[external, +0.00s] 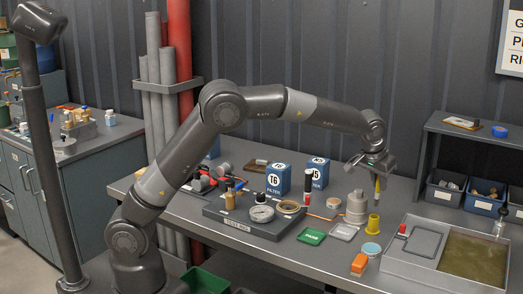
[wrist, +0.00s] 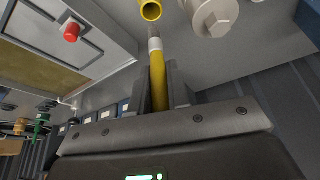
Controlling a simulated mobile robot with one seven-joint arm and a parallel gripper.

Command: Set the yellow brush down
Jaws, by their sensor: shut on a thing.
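The yellow brush (external: 377,189) hangs roughly upright from my gripper (external: 377,174), tip down, above the workbench. In the wrist view the brush (wrist: 158,72) sits between the two fingers of my gripper (wrist: 163,88), which are shut on its yellow handle. A pale band and a grey tip show at its far end. A yellow cup (external: 373,224) stands on the bench just below the brush in the external view. In the wrist view the open mouth of the cup (wrist: 151,10) lies just beyond the tip, apart from it.
A grey stepped cylinder (external: 356,208) stands close left of the cup. A shallow tray (external: 395,262) with a red knob (external: 403,230) and murky contents is to the right. Shelf bins (external: 443,193) stand behind.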

